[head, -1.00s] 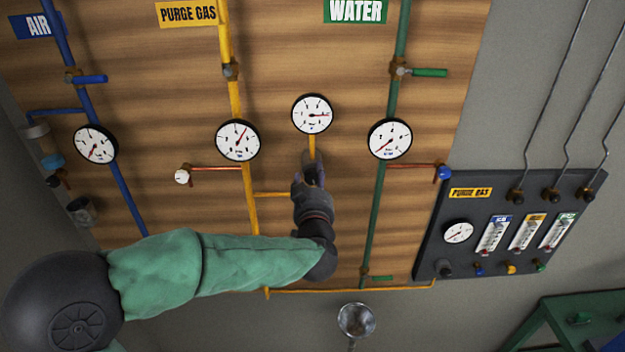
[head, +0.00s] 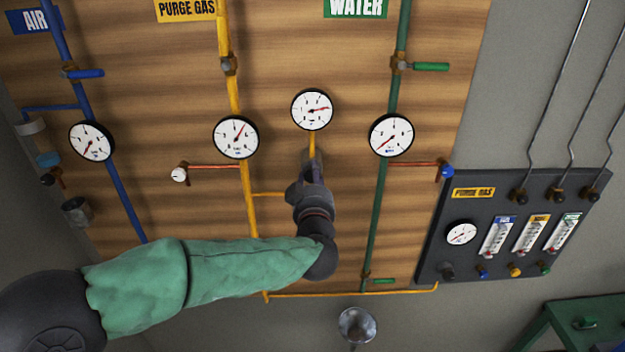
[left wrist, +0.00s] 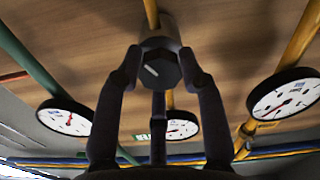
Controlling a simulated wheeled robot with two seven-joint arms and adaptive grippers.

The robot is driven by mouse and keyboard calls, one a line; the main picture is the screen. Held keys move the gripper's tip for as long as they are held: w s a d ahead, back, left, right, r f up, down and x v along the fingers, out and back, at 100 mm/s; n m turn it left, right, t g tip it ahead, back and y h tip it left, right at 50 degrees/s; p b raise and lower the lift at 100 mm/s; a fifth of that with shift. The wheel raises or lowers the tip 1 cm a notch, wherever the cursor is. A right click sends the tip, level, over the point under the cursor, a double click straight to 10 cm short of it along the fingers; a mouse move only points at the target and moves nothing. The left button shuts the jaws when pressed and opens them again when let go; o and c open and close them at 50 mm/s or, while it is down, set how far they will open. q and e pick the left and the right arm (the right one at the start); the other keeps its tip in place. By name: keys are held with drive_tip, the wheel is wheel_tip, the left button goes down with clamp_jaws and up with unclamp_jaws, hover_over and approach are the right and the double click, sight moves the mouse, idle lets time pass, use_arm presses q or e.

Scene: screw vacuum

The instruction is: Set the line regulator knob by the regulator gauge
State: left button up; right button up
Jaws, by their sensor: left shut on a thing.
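The regulator gauge (head: 312,109) is a round white dial with a red needle pointing right, above my left gripper in the head view. A short yellow pipe (head: 312,144) runs down from it. My left gripper (head: 311,178) is at the lower end of that pipe and hides the regulator in the head view. In the left wrist view the fingers of my left gripper (left wrist: 160,78) close around the dark line regulator knob (left wrist: 158,72), which has a white mark on its face. The regulator gauge also shows in the left wrist view (left wrist: 181,126). My right gripper is not in view.
The purge gas gauge (head: 236,137) and water gauge (head: 391,135) flank the gripper. A yellow pipe (head: 234,98) and a green pipe (head: 376,222) run on either side. A dark flowmeter panel (head: 432,255) is at right, a metal funnel (head: 356,324) below.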

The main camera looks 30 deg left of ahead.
use_arm(q)
drive_tip(key=o, duration=1.1)
drive_tip(key=shift+r, duration=0.1)
drive_tip(key=shift+o, duration=0.2)
drive_tip(key=shift+s+d, duration=0.1)
drive_tip(key=v, duration=1.1)
drive_tip(key=shift+s+d, duration=0.25)
drive_tip(key=shift+s, duration=0.1)
